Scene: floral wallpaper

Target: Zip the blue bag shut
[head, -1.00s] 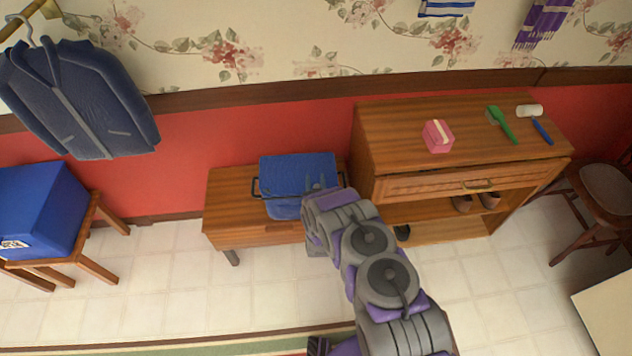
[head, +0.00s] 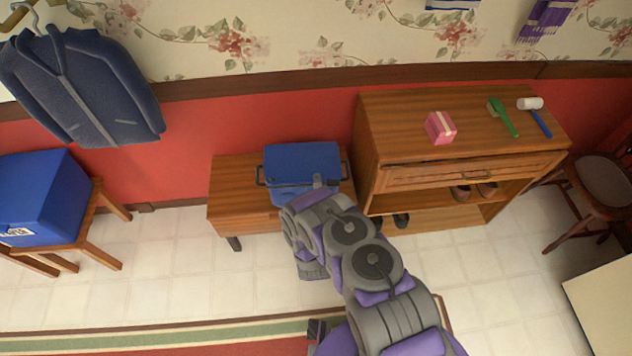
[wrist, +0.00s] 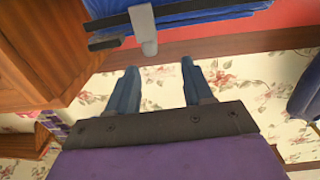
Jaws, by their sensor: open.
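The blue bag (head: 302,158) sits on a low wooden bench, with a dark handle at each side. In the wrist view part of the blue bag (wrist: 190,18) shows at the top, with a dark bar and a grey tab (wrist: 145,32) like a zip pull hanging by it. My gripper (wrist: 158,70) is open and empty, its two blue-grey fingers apart. The grey tab appears just beyond the fingertips, not between them. In the head view my arm covers the front right of the bag and hides the fingers. I cannot tell how far the zip is shut.
Right of the bench stands a wooden cabinet (head: 400,118) holding a pink box (head: 440,128), a green brush (head: 503,118) and a lint roller (head: 535,112). A blue box (head: 40,195) sits on a stool at left. A jacket (head: 85,85) hangs above.

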